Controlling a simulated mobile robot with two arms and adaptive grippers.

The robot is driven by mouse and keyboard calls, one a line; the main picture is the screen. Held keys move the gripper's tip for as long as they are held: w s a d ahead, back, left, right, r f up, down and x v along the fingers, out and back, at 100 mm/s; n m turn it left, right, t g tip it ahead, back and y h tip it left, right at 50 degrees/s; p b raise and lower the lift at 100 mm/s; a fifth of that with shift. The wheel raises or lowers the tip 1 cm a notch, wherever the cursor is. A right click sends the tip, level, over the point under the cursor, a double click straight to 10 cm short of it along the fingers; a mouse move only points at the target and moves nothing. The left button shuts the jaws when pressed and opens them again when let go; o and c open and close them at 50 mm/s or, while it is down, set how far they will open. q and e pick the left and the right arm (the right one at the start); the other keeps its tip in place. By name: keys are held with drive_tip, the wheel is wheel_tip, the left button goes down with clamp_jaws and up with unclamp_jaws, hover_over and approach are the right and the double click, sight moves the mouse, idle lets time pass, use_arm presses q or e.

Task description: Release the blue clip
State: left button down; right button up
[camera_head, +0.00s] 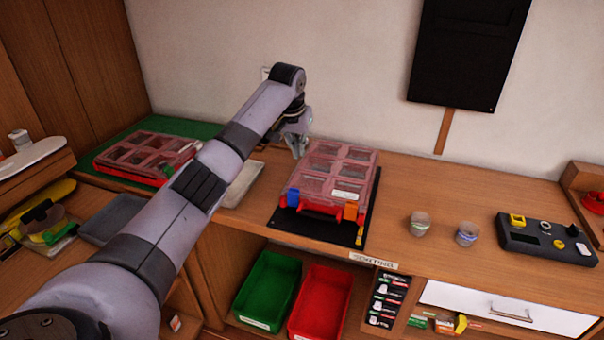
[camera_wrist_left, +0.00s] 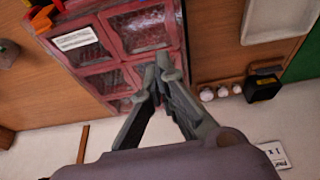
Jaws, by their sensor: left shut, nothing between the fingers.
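The blue clip (camera_head: 295,198) sits at the front left of a red case (camera_head: 317,207) with a clear compartmented lid. An orange clip (camera_head: 350,211) is at the case's front right. The lid looks shut. My left gripper (camera_head: 299,152) is at the case's back left edge, well behind the blue clip. In the left wrist view its fingers (camera_wrist_left: 161,72) are together and empty, over the edge of the lid (camera_wrist_left: 122,52). I cannot make out the blue clip in that view. My right gripper is not in view.
The case lies on a black mat (camera_head: 375,205). A second red case (camera_head: 143,155) is on a green mat to the left. Green and red bins (camera_head: 268,290) are below the bench.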

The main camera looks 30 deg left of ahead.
sight(294, 198)
use_arm(q)
drive_tip(key=p+x, duration=0.1)
drive_tip(key=x, duration=0.8)
drive_tip(key=shift+w+d+f, duration=0.1)
drive_tip(key=shift+w+f, duration=0.05)
drive_tip(key=shift+f, duration=0.2)
drive_tip(key=shift+p, duration=0.35)
drive_tip(key=shift+s+p, duration=0.7)
drive_tip(key=shift+s, duration=0.05)
drive_tip(key=shift+s+d+p, duration=0.2)
drive_tip(key=shift+s+p, duration=0.2)
drive_tip(key=shift+s, duration=0.2)
drive_tip(key=shift+s+d+p, duration=0.2)
drive_tip(key=shift+s+p, duration=0.2)
drive_tip(key=shift+s, duration=0.2)
drive_tip(key=shift+f, duration=0.1)
